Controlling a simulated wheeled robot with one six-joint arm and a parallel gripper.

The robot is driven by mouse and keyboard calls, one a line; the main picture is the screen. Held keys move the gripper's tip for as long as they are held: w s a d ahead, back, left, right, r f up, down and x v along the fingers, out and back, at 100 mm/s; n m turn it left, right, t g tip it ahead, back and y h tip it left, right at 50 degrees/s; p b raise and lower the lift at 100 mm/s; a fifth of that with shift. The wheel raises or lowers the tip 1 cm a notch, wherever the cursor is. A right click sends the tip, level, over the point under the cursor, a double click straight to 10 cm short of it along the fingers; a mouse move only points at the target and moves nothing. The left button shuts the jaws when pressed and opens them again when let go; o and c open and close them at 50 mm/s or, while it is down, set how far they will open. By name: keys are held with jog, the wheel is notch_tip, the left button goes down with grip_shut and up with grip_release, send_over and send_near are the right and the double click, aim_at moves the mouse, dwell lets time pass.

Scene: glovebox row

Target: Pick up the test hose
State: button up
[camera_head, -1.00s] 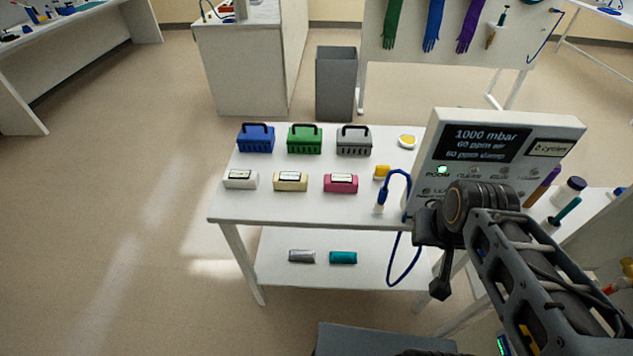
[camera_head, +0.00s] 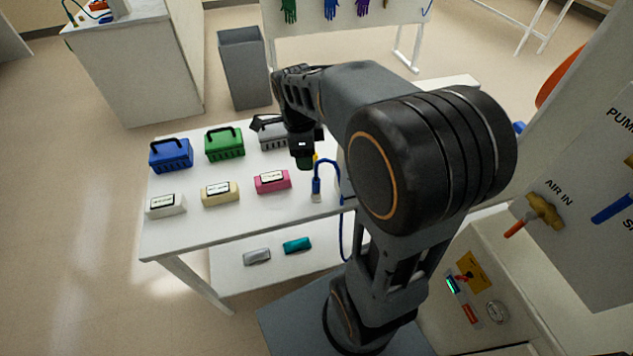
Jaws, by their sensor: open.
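The test hose (camera_head: 317,178) is a blue hose with a pale end fitting, at the right part of the white table. Its fitting stands near the table's front edge, and its blue line loops up and then hangs below the table edge. My gripper (camera_head: 304,163) is open above the table, pointing down, just up and left of the hose in the picture. It looks apart from the hose and empty, though its fingertips are small and dark. My arm hides the instrument behind the hose and part of the table's right side.
The white table (camera_head: 240,220) bears blue (camera_head: 171,156), green (camera_head: 225,145) and grey (camera_head: 270,133) baskets and white (camera_head: 166,206), cream (camera_head: 220,193) and pink (camera_head: 272,181) labelled blocks. A grey bin (camera_head: 245,70) stands behind. A panel with valves (camera_head: 590,200) is at right.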

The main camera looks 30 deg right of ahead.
aim_at(315, 179)
jog(key=f+m, duration=0.2)
jog(key=f, duration=0.1)
jog(key=d+f+m, duration=0.1)
jog(key=f+m, duration=0.1)
jog(key=f, duration=0.1)
jog(key=w+d+f+m+g+p, duration=0.1)
jog(key=f+m, duration=0.1)
jog(key=f, duration=0.1)
jog(key=shift+d, duration=0.25)
jog(key=shift+s+d+f+p, duration=0.1)
jog(key=shift+f+p, duration=0.1)
jog(key=shift+f, duration=0.75)
jog(key=shift+s+d+f+p, duration=0.1)
jog(key=shift+d+f+p, duration=0.1)
jog(key=shift+f, duration=0.7)
jog(key=shift+s+d+f+p, duration=0.1)
jog(key=shift+f+p, duration=0.1)
jog(key=shift+f, duration=0.75)
grip_shut()
jog(key=shift+r, duration=0.1)
